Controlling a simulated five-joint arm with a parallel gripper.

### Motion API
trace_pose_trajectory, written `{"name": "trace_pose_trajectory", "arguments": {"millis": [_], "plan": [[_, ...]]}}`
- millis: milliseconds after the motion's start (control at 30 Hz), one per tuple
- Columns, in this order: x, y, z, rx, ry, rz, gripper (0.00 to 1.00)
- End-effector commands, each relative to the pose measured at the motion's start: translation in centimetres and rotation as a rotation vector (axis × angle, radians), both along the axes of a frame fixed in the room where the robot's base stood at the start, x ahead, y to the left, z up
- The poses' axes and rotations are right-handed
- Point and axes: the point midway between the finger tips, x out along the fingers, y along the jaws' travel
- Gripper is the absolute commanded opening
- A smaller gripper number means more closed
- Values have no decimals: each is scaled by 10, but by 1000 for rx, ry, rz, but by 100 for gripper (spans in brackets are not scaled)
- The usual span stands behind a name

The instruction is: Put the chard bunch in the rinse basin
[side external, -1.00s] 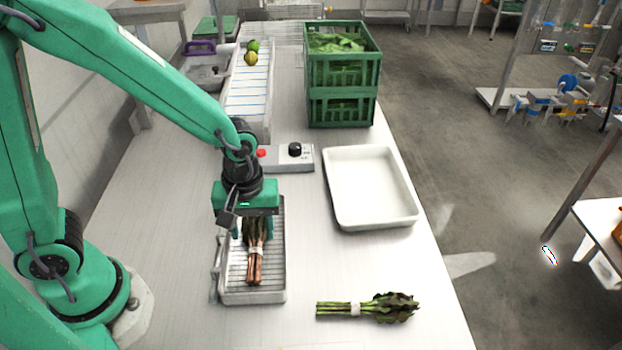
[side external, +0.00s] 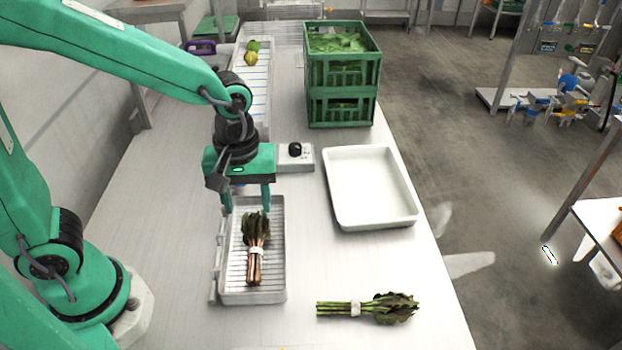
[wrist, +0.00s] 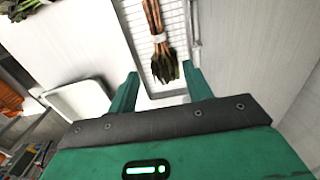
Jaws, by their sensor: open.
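A bunch with orange-brown stems, dark leaves and a white band (side external: 255,250) lies lengthwise in a shallow grey tray with a slatted floor (side external: 268,296). A second bunch, with green stems and dark green leaves (side external: 368,308), lies on the table right of that tray. I cannot tell for sure which is the chard. A white rectangular basin (side external: 338,205) stands empty to the right. My gripper (side external: 247,208) is open and empty, above the leafy end of the brown-stemmed bunch. In the wrist view that bunch (wrist: 158,38) lies beyond my open fingers, apart from them.
A green crate of leafy greens (side external: 342,105) stands behind the white basin. A control box with a black knob (side external: 296,157) sits behind the slatted tray. A long white tray (side external: 262,85) holds round produce at the back left. The table between tray and basin is clear.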

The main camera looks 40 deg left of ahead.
Motion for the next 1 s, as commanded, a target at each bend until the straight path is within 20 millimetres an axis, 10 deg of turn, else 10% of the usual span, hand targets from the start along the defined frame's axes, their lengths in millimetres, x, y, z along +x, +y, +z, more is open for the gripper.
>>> {"name": "trace_pose_trajectory", "arguments": {"millis": [467,1000], "plan": [[-1,6,7,-8,-24,-35,50],[-25,67,74,20,-289,-434,50]]}}
